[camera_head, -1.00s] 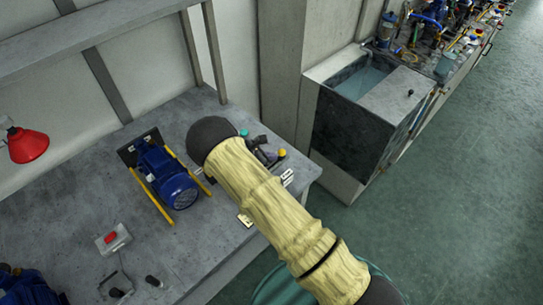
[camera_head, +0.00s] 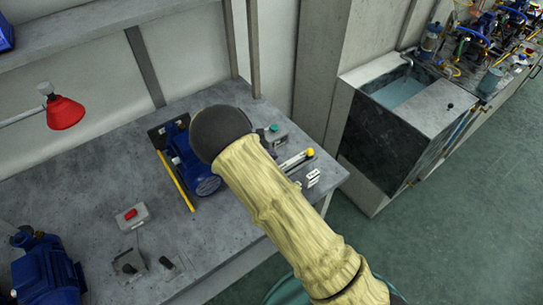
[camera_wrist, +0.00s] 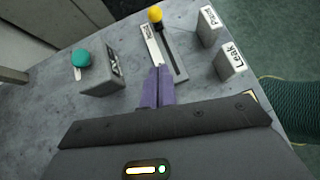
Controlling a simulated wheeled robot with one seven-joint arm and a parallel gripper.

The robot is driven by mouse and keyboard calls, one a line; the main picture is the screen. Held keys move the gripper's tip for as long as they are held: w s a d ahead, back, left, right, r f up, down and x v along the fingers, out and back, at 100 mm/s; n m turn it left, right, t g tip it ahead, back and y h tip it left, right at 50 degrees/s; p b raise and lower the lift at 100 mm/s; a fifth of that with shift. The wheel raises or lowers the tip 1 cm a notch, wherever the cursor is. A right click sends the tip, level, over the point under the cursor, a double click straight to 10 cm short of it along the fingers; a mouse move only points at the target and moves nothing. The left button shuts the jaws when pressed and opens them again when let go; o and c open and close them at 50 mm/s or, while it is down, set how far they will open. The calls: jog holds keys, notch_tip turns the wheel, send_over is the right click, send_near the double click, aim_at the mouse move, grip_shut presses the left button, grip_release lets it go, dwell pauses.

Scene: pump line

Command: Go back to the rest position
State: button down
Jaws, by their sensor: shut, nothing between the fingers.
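My gripper (camera_wrist: 158,86) shows in the wrist view as two purple fingers pressed together, with nothing between them. It is above the grey bench, in front of a slotted slider with a yellow knob (camera_wrist: 155,15). A box with a green knob (camera_wrist: 83,58) stands to its left. Blocks labelled "Paint" (camera_wrist: 210,27) and "Leak" (camera_wrist: 230,60) stand to its right. In the head view my sleeved arm hides the gripper, while the yellow knob (camera_head: 309,152) and green knob (camera_head: 274,127) show beyond the arm. I cannot tell the exact gap between fingers and slider.
A blue pump motor (camera_head: 195,165) with yellow rails stands left of my arm on the bench (camera_head: 90,190). A red-button box (camera_head: 132,215), small switches and another blue pump (camera_head: 45,272) are farther left. A red lamp (camera_head: 65,112) hangs above. Right are a sink (camera_head: 400,90) and open floor.

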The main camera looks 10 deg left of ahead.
jog(key=s+d+r+m+g+y, duration=0.25)
jog(key=d+r+m, duration=0.2)
jog(key=d, duration=0.25)
jog(key=s+d+r+m+g+y, duration=0.2)
jog(key=s+d+r+m, duration=0.2)
jog(key=d+m, duration=0.25)
jog(key=s+d+r+m+t+y, duration=0.1)
jog(key=s+d+r+m+y, duration=0.1)
jog(key=s+d+r+m, duration=0.2)
jog(key=s+d+r+m+t+y, duration=0.1)
jog(key=s+d+r+m, duration=0.3)
jog(key=s+m, duration=0.5)
jog(key=shift+s+d+y, duration=0.45)
jog(key=shift+s+d, duration=0.2)
jog(key=shift+d, duration=0.15)
